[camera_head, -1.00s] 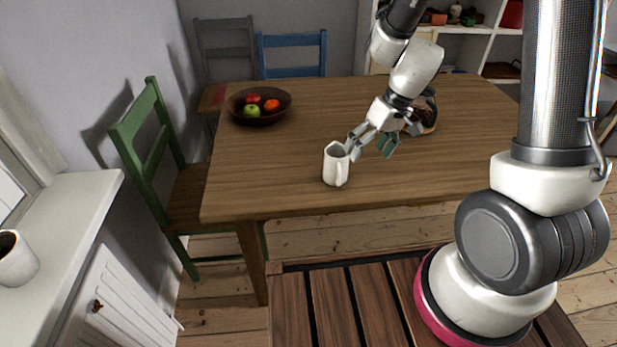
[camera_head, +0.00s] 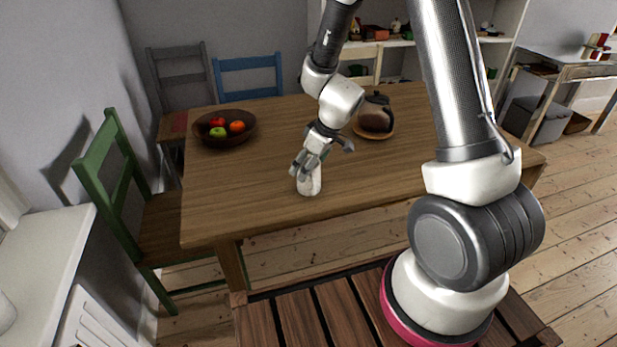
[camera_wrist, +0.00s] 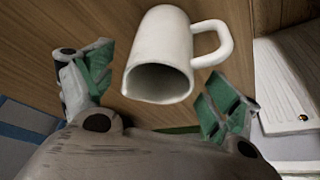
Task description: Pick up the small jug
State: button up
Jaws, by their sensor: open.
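The small white jug (camera_head: 310,186) stands upright on the wooden table (camera_head: 230,210) near its front edge. My gripper (camera_head: 307,166) is right at the jug and hides its upper part in the head view. In the wrist view the jug (camera_wrist: 163,45) shows its open mouth and a handle on its right side. The green-padded fingers of my gripper (camera_wrist: 158,78) are spread to either side of the jug, with visible gaps. The jug is not gripped.
A dark bowl of fruit (camera_head: 240,139) stands at the table's back left. A glass coffee pot (camera_head: 374,118) stands on a round board behind my gripper, to the right. Green (camera_head: 120,170) and blue (camera_head: 249,76) chairs stand around the table. The table's left front is clear.

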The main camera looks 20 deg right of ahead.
jog(key=x, duration=0.3)
jog(key=shift+w+f, duration=0.15)
jog(key=shift+f, duration=0.15)
jog(key=shift+c, duration=0.5)
jog(key=c, duration=1.2)
jog(key=shift+r, duration=0.1)
